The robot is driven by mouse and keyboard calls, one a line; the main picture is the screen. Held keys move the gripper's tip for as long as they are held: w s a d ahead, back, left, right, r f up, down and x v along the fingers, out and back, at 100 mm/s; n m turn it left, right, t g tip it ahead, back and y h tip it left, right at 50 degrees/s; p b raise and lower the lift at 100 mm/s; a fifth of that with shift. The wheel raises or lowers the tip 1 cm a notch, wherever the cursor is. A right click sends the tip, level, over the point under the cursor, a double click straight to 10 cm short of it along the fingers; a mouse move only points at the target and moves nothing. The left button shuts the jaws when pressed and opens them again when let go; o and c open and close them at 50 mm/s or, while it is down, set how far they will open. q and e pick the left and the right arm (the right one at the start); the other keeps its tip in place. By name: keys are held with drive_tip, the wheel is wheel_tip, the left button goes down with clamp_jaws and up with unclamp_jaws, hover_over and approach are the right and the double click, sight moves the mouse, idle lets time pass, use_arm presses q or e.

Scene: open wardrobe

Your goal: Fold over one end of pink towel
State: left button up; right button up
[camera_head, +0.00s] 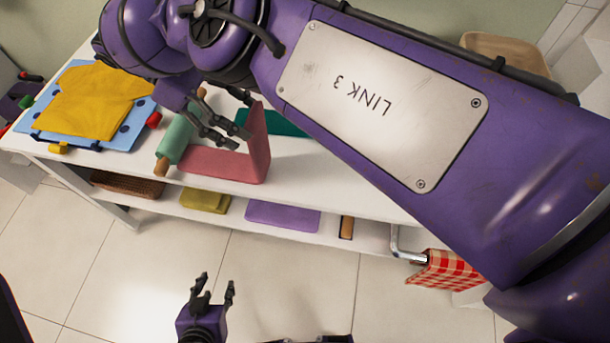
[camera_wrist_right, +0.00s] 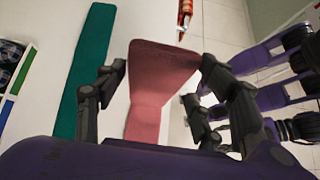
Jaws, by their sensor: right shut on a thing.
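The pink towel (camera_head: 215,164) lies partly flat along the shelf's front, and its right end (camera_head: 258,150) stands raised almost upright. My right gripper (camera_head: 238,128) is at the raised end, shut on the pink towel. In the right wrist view the towel (camera_wrist_right: 160,62) rises between the two fingers (camera_wrist_right: 163,75), its raised end spread wide and the rest running down behind. My left gripper (camera_head: 214,287) is open and empty, low over the floor in front of the shelf and apart from the towel.
A green roll (camera_head: 180,138) lies just left of the towel, and a dark green cloth (camera_head: 285,122) behind it. Yellow cloth (camera_head: 95,100) covers a blue board at left. The lower shelf holds a purple cloth (camera_head: 283,216). A red checked cloth (camera_head: 445,271) hangs at right.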

use_arm(q)
drive_tip(key=shift+s+a+f, duration=0.2)
drive_tip(key=shift+s+f, duration=0.5)
drive_tip(key=shift+f, duration=0.1)
use_arm(e)
drive_tip(key=shift+a+f, duration=0.1)
drive_tip(key=shift+a, duration=0.35)
drive_tip(key=shift+w, duration=0.1)
drive_tip(key=shift+f+b, duration=0.1)
drive_tip(key=shift+b, duration=0.35)
drive_tip(key=b, duration=0.1)
drive_tip(key=a+b, duration=0.2)
drive_tip(key=b, duration=0.1)
drive_tip(key=shift+w+f, duration=0.3)
drive_tip(key=shift+w, duration=0.1)
drive_tip(key=shift+c, duration=0.6)
use_arm(q)
drive_tip(key=s+f+g, duration=0.1)
drive_tip(key=s+f, duration=0.4)
drive_tip(key=f, duration=0.2)
drive_tip(key=shift+s+f+g+b, duration=0.15)
drive_tip(key=shift+s+g+b, duration=0.05)
drive_tip(key=shift+g+b, duration=0.1)
use_arm(e)
drive_tip(key=shift+w+a+r, duration=0.1)
drive_tip(key=shift+a+r, duration=0.05)
drive_tip(key=shift+r, duration=0.25)
use_arm(q)
drive_tip(key=shift+d, duration=0.1)
